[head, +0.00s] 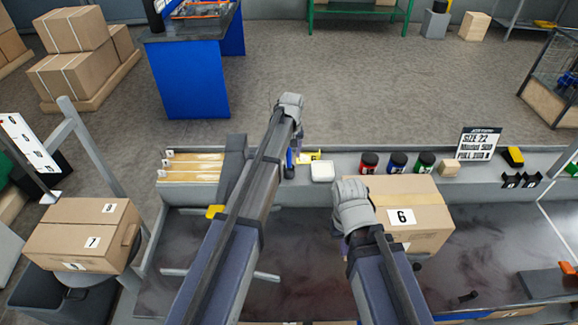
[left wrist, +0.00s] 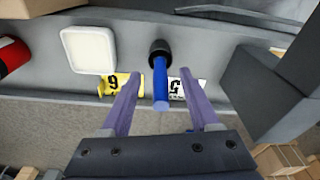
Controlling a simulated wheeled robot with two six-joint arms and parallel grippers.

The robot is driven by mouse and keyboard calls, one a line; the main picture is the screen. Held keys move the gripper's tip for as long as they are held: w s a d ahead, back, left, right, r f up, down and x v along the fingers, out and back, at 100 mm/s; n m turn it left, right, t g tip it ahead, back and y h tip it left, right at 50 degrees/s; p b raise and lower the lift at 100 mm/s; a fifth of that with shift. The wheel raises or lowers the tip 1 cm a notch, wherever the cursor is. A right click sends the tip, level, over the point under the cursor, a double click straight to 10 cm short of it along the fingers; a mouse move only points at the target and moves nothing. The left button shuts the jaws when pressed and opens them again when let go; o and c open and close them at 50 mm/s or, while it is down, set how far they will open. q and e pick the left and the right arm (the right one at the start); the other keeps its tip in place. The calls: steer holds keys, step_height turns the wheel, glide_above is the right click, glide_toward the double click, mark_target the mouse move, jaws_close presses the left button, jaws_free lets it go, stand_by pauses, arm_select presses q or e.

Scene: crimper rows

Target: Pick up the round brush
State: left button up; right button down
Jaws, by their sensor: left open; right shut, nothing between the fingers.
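The round brush shows in the left wrist view as a blue handle (left wrist: 160,82) with a black round head (left wrist: 159,48), standing on the grey shelf (left wrist: 215,55). In the head view, the blue handle (head: 289,157) is partly beside my left arm. My left gripper (left wrist: 160,76) is open, with its purple fingers on either side of the handle in the left wrist view. A gap shows on both sides, and I cannot tell how deep the handle lies between them. My right gripper (head: 350,203) is over the left part of the box marked 6 (head: 418,215), its fingers mostly hidden.
A white square container (left wrist: 88,50) and a yellow tag (left wrist: 113,84) are beside the brush. A grey block (left wrist: 262,92) stands on its other side. Red, blue and green-labelled jars (head: 397,162) line the shelf. The dark worktop (head: 300,235) is partly bare.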

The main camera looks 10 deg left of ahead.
mark_target(289, 159)
arm_select(q)
steer(key=shift+w+a+f+b, duration=0.1)
steer(key=shift+w+f+b, duration=0.2)
steer(key=shift+f+b, duration=0.55)
steer(key=shift+w+a+f+b, duration=0.15)
steer(key=shift+w+f+b, duration=0.1)
steer(key=shift+f+b, duration=0.6)
steer(key=shift+w+a+f+b, duration=0.1)
steer(key=shift+w+f+b, duration=0.2)
steer(key=shift+f+b, duration=0.55)
steer(key=shift+r, duration=0.1)
jaws_close()
